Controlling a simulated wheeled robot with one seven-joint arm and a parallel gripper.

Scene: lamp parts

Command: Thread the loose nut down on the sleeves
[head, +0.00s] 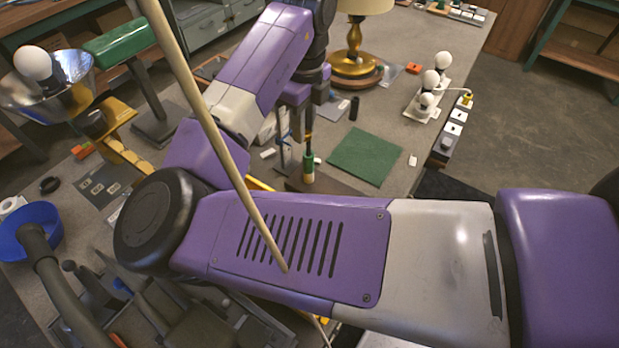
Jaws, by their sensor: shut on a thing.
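My gripper (297,128) hangs below my purple wrist, right of the picture's middle top, with its fingers pointing down over the work table. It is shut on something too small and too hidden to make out. The loose nut and the sleeves cannot be told apart at this size, and my arm covers part of this area.
A green mat (366,156) lies right of the gripper. A brass lamp (354,62) stands behind it. White bulbs (430,80) stand on holders at the right.

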